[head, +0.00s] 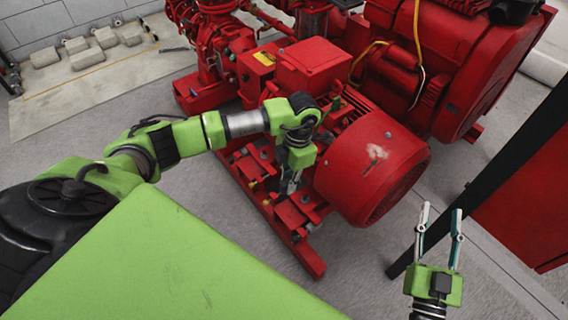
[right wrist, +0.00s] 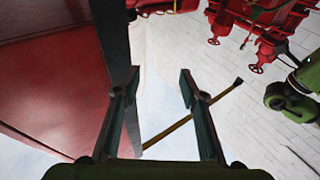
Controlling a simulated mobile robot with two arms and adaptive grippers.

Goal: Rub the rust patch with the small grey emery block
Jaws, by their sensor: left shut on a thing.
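The red motor (head: 366,166) fills the middle of the head view. A pale, worn patch (head: 376,153) with a brownish edge shows on its rounded side and looks like the rust patch. My left gripper (head: 290,187) points down just left of the motor, over the red base frame, apart from the patch. It is shut on a small greyish thing, probably the emery block, mostly hidden by the fingers. My right gripper (head: 440,208) is open and empty at the lower right; its spread fingers also show in the right wrist view (right wrist: 160,74).
The red base frame (head: 309,255) with bolts lies under my left gripper. Red pump pipework (head: 216,45) and a large red engine (head: 460,55) stand behind. A dark post (head: 505,170) and red panel (head: 530,205) stand right. Grey floor is clear in front.

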